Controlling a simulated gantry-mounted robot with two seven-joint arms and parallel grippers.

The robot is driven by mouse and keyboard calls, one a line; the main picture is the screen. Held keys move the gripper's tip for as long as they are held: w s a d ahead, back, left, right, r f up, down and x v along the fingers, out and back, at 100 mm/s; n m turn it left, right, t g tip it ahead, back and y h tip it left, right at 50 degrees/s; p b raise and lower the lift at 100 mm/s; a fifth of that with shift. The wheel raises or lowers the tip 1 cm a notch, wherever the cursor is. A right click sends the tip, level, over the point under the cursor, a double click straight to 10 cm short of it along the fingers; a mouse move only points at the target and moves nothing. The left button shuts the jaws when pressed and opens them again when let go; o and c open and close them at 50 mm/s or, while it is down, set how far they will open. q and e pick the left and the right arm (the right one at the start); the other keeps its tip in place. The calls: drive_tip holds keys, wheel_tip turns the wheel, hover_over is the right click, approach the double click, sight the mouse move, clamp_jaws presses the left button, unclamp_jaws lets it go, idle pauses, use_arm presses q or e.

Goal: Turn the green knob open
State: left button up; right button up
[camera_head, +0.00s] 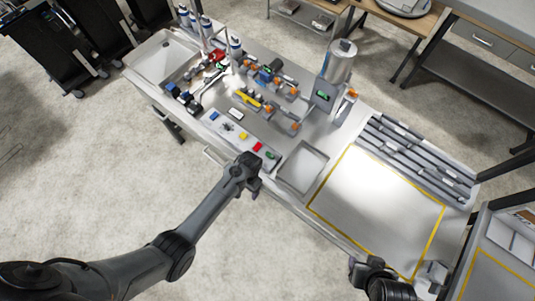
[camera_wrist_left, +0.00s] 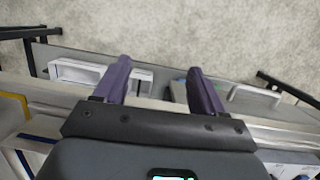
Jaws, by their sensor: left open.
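The green knob (camera_head: 269,155) looks like a small green piece at the right end of a row of coloured pieces on the pale front panel (camera_head: 235,140) of the counter. My left gripper (camera_head: 252,181) is just in front of the counter's front edge, close to the red and green pieces and apart from them. In the left wrist view its two fingers (camera_wrist_left: 160,84) are spread with nothing held between them. The knob cannot be made out clearly there. My right gripper (camera_head: 368,270) is at the lower right, and its fingers are not clear.
A red piece (camera_head: 257,147) and a yellow piece (camera_head: 243,136) sit left of the green one. An empty metal tray (camera_head: 303,167) is to the right. Orange-handled valves (camera_head: 290,90) and a steel tank (camera_head: 340,62) stand behind. The yellow-outlined area (camera_head: 375,205) is clear.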

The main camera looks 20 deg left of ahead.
use_arm(q)
drive_tip(key=w+d+r+t, duration=0.1)
drive_tip(key=w+d+r, duration=0.1)
drive_tip(key=w+r, duration=0.5)
drive_tip(key=t, duration=0.2)
approach(270, 154)
wheel_tip(270, 154, down, 9)
drive_tip(key=b, duration=1.1)
drive_tip(key=shift+a+b, duration=0.1)
drive_tip(key=shift+b, duration=0.3)
drive_tip(key=shift+c, duration=0.3)
drive_tip(key=c, duration=1)
